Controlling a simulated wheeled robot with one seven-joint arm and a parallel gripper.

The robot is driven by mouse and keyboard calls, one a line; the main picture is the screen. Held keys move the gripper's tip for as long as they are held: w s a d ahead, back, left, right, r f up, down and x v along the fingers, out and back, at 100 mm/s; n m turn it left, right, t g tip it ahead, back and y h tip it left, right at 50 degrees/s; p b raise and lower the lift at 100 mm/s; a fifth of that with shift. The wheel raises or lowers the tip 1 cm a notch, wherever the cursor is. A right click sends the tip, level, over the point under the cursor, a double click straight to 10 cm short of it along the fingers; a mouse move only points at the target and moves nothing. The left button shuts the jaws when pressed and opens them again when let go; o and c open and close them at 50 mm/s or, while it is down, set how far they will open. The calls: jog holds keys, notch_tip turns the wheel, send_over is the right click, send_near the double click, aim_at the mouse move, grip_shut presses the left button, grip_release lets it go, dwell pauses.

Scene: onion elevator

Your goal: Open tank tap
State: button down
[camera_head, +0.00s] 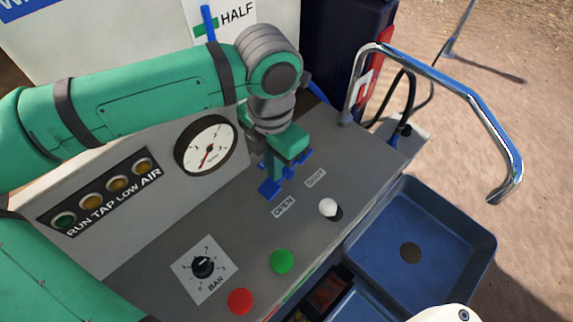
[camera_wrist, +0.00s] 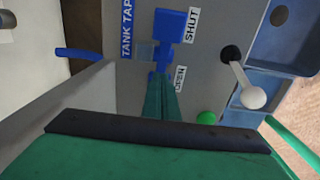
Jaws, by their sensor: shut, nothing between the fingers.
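The blue tank tap (camera_head: 268,189) sits on the grey panel beside the OPEN (camera_head: 284,206) and SHUT (camera_head: 315,178) labels. In the wrist view its broad blue end (camera_wrist: 172,24) lies beside the SHUT label (camera_wrist: 191,26), under the TANK TAP lettering (camera_wrist: 126,30). My green gripper (camera_head: 273,175) is shut and empty, pointing down at the tap. In the wrist view its closed fingertips (camera_wrist: 161,80) are at the tap's part nearest the OPEN label (camera_wrist: 180,79). Contact cannot be told. The fingers hide part of the tap.
A white-knobbed lever (camera_head: 327,207), green button (camera_head: 281,261), red button (camera_head: 240,301) and BAR dial (camera_head: 203,267) share the panel. A gauge (camera_head: 206,145) stands behind. A blue basin (camera_head: 450,235) and chrome rail (camera_head: 455,85) lie at right.

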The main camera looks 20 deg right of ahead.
notch_tip(320, 180, up, 6)
jog(key=shift+r, duration=0.15)
dwell(0.6)
dwell(0.5)
